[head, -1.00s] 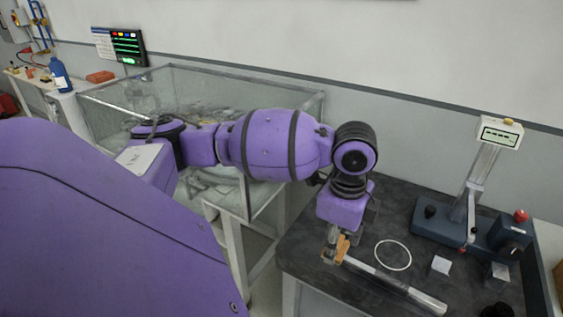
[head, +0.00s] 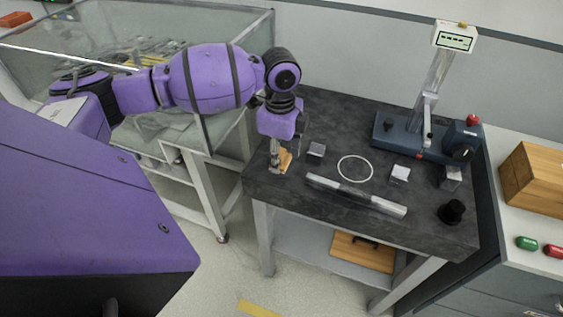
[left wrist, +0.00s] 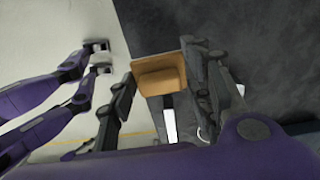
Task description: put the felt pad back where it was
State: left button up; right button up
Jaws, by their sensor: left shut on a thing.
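My left gripper (head: 280,165) is shut on a small tan-orange block, which looks like the felt pad (head: 286,160). It is at the left end of the dark bench top (head: 330,120). In the left wrist view the felt pad (left wrist: 160,73) sits between the two dark fingers (left wrist: 160,95), across the line of the bench's left edge. I cannot tell whether it touches the bench. A white ring outline (head: 355,168) is on the bench to the right of the gripper. My right gripper is not in view.
A grey bar (head: 356,196) lies near the bench's front edge. A gauge stand (head: 425,135) is behind, a glass tank (head: 130,80) at left.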

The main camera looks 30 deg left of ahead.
aim_at(281, 163)
pick_arm(q)
jog(key=shift+w+a+f, duration=0.2)
jog(key=shift+w+f, duration=0.1)
jog(key=shift+f, duration=0.1)
jog(key=shift+w+a+f, duration=0.1)
jog(key=shift+f, duration=0.8)
jog(key=shift+w+a+f, duration=0.1)
jog(key=shift+f, duration=0.75)
jog(key=shift+f, duration=0.2)
jog(key=o, duration=1.2)
jog(key=shift+r, duration=0.1)
notch_tip(281, 163, up, 12)
jog(key=shift+r, duration=0.1)
